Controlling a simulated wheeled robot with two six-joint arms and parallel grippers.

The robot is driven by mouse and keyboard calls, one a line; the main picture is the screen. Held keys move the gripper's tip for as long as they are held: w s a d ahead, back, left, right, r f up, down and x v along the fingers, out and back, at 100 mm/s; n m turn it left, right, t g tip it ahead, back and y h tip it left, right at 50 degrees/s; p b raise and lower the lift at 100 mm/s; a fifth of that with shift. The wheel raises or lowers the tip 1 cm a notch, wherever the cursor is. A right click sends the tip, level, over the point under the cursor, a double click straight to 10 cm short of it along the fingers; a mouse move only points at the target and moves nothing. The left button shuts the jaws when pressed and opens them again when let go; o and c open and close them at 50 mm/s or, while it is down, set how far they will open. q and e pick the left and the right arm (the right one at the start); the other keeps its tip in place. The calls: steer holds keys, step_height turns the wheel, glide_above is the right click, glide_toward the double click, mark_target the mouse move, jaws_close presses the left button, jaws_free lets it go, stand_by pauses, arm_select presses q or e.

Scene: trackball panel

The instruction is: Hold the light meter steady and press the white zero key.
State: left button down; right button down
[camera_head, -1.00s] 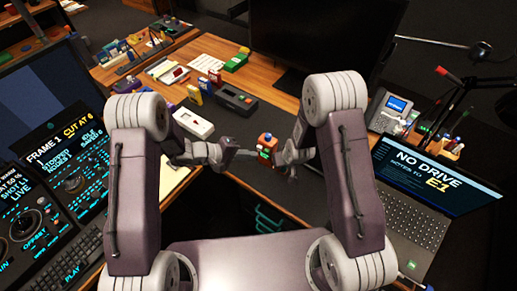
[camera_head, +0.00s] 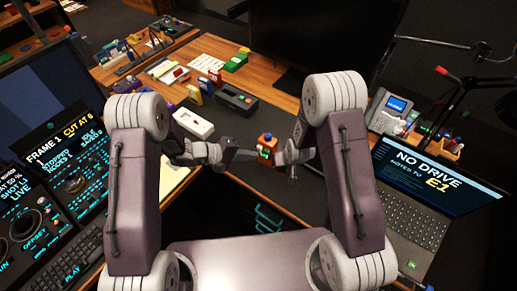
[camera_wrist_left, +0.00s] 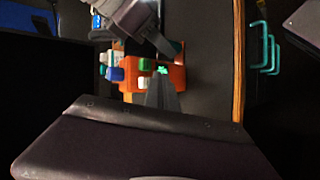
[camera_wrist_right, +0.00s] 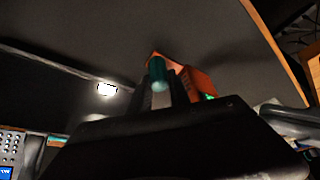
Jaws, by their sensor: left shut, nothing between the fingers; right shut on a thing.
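The meter also shows in the right wrist view (camera_wrist_right: 190,76), partly behind the fingers. My left gripper (camera_head: 252,155) is shut and empty, its tips at or very near the meter's face. In the left wrist view the closed fingers (camera_wrist_left: 161,82) overlap the orange meter (camera_wrist_left: 179,76) near its green display.
A control panel (camera_head: 70,185) is at left. The mat around the meter is clear.

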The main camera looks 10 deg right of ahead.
arm_select(q)
steer(key=shift+w, duration=0.1)
stand_by(0.4)
steer(key=shift+w+d, duration=0.25)
steer(key=shift+w+d, duration=0.35)
stand_by(0.8)
steer(key=shift+s+a, duration=0.6)
steer(key=shift+s, duration=0.1)
steer(key=shift+a, duration=0.1)
steer(key=shift+s+a, duration=0.8)
steer(key=shift+s, duration=0.15)
steer(key=shift+s+a, duration=0.75)
steer(key=shift+s, duration=0.2)
